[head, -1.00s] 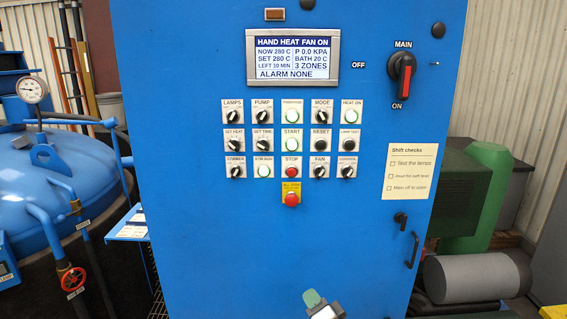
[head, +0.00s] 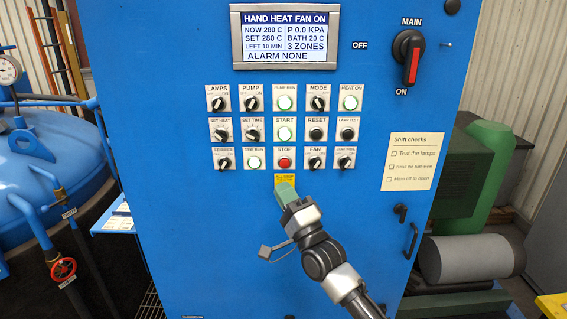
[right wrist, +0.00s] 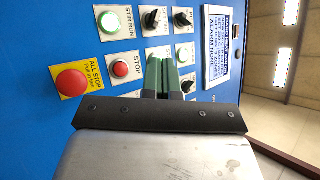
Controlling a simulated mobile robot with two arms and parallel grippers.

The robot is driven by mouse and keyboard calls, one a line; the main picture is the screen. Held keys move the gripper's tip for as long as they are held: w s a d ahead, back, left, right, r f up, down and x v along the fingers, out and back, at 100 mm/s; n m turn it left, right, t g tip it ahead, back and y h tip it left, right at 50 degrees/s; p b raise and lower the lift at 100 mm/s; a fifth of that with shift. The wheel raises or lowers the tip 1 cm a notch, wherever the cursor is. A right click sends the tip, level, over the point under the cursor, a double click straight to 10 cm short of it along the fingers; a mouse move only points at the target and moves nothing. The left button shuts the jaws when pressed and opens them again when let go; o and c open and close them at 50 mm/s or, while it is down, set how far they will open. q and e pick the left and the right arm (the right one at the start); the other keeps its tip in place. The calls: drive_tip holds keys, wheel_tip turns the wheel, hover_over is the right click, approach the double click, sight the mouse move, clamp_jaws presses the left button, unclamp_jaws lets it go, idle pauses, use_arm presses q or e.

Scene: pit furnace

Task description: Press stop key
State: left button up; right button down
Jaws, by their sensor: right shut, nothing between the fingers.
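The STOP key (head: 284,163) is a red round button on a white plate, in the lower row of the blue panel; it also shows in the right wrist view (right wrist: 120,69). My right gripper (head: 285,187) has green fingers, shut and empty, just below the STOP key in the head view. In the right wrist view its fingers (right wrist: 165,62) show beside the STOP key, and I see no contact with it. The larger red ALL STOP button (right wrist: 70,83) on a yellow plate is hidden behind my gripper in the head view. My left gripper is not in view.
The lit STIR RUN lamp (head: 253,163) and the FAN knob (head: 315,163) flank the STOP key. The display (head: 285,37) reads HAND HEAT FAN ON and ALARM NONE. The MAIN switch (head: 410,58) is upper right. Bare panel lies below the controls.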

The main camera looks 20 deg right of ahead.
sight(285, 163)
drive_tip(key=w+b, duration=0.2)
drive_tip(key=w, duration=0.1)
drive_tip(key=w+d+b, duration=0.1)
drive_tip(key=w+b, duration=0.1)
drive_tip(key=w+d+b, duration=0.1)
drive_tip(key=w+b, duration=0.2)
drive_tip(key=shift+w+d, duration=0.25)
drive_tip(key=shift+w, duration=0.05)
drive_tip(key=shift+f, duration=0.1)
idle(1.9)
drive_tip(key=shift+w+d+b, duration=0.1)
drive_tip(key=shift+w+b, duration=0.3)
drive_tip(key=shift+b, duration=0.1)
